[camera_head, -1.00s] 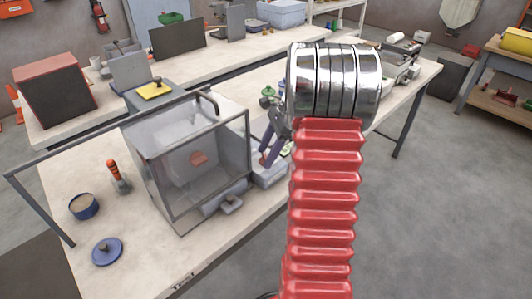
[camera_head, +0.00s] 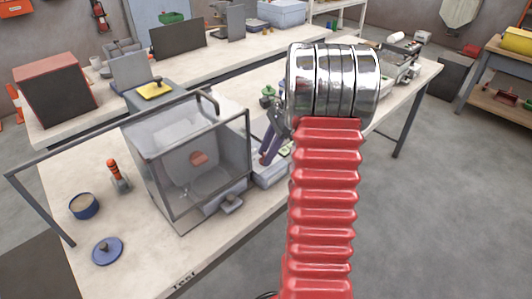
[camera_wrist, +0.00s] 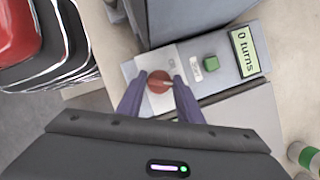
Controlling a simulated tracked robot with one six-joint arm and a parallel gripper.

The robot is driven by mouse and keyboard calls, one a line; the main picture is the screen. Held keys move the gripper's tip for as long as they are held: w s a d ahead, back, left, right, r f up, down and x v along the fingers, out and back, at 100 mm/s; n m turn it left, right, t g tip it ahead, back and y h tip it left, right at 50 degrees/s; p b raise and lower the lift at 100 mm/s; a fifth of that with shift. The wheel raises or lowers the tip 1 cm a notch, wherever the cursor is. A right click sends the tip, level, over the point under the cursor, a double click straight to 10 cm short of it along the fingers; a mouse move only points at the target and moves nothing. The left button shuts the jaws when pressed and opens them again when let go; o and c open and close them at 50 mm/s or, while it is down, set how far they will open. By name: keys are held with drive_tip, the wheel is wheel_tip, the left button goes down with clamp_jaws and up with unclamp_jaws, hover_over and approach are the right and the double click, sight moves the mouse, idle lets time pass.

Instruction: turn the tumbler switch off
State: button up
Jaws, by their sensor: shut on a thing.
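A red switch knob (camera_wrist: 158,82) sits on a pale plate of the grey control panel (camera_wrist: 222,82). My gripper (camera_wrist: 159,83) has its two purple fingers on either side of the knob, shut on it. In the head view, my gripper (camera_head: 265,160) is at the panel (camera_head: 268,178), right of the clear-walled tumbler box (camera_head: 190,165); the knob is hidden there. The small marking beside the knob is too blurred to read.
My red arm blocks part of the bench's right side. The bench front (camera_head: 160,262) is clear.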

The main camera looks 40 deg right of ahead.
drive_tip(key=n+g, duration=0.1)
drive_tip(key=n, duration=0.2)
drive_tip(key=n+g, duration=0.1)
drive_tip(key=n, duration=0.1)
drive_tip(key=shift+w+d+n, duration=0.15)
drive_tip(key=shift+w+n, duration=0.05)
drive_tip(key=shift+n, duration=0.2)
drive_tip(key=n+g, duration=0.2)
drive_tip(key=n, duration=0.3)
drive_tip(key=shift+w+n, duration=0.15)
drive_tip(key=shift+n, duration=0.15)
drive_tip(key=shift+r, duration=0.1)
drive_tip(key=o, duration=0.7)
drive_tip(key=shift+c, duration=0.2)
drive_tip(key=o, duration=0.4)
drive_tip(key=shift+h, duration=0.3)
drive_tip(key=v, duration=1.3)
drive_tip(key=shift+w+d+r, duration=0.15)
drive_tip(key=shift+w, duration=0.15)
